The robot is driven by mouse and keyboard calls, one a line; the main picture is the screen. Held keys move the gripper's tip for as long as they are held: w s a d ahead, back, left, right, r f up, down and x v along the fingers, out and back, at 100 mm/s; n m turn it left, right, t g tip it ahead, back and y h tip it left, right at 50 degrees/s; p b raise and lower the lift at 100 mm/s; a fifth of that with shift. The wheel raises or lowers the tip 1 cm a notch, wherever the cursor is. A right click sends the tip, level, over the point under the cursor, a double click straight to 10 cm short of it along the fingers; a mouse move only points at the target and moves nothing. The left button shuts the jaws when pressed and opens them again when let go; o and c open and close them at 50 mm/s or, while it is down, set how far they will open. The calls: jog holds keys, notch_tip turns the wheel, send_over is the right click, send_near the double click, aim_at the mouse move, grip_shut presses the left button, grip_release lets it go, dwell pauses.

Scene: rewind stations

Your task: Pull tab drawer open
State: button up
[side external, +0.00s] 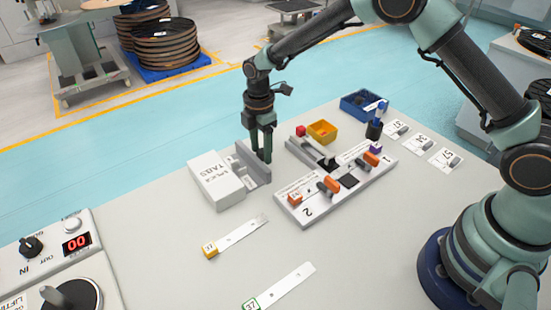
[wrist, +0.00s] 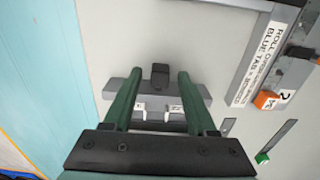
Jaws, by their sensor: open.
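The white splice tabs box (side external: 215,183) stands on the table in the side view. Its grey tab drawer (side external: 247,163) sits at the box's right side, with a raised grey front. In the wrist view the grey drawer front (wrist: 118,87) has a dark knob (wrist: 160,74). Small white pieces (wrist: 141,109) show behind the front. My gripper (side external: 261,157) points down at the drawer front. In the wrist view its green fingers (wrist: 157,82) are open, one on each side of the knob, with gaps. Whether the fingers touch the drawer is unclear.
A grey splice station (side external: 300,205) with orange and dark knobs lies to the right. Labelled strips (side external: 240,232) lie in front. A control panel (side external: 50,255) is at left.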

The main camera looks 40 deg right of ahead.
notch_tip(320, 180, up, 12)
dwell(0.5)
jog(key=s+d+r+m+t, duration=0.3)
jog(key=s+d+r+m, duration=0.5)
jog(key=r, duration=0.3)
jog(key=s+d+m+t, duration=0.1)
jog(key=s+d+m, duration=0.1)
jog(key=s+m, duration=0.3)
jog(key=s+d+m+t, duration=0.1)
jog(key=s+d+m, duration=0.1)
jog(key=s+m, duration=0.3)
jog(key=shift+s+d+t, duration=0.25)
jog(key=shift+s+t, duration=0.05)
jog(key=shift+s, duration=0.95)
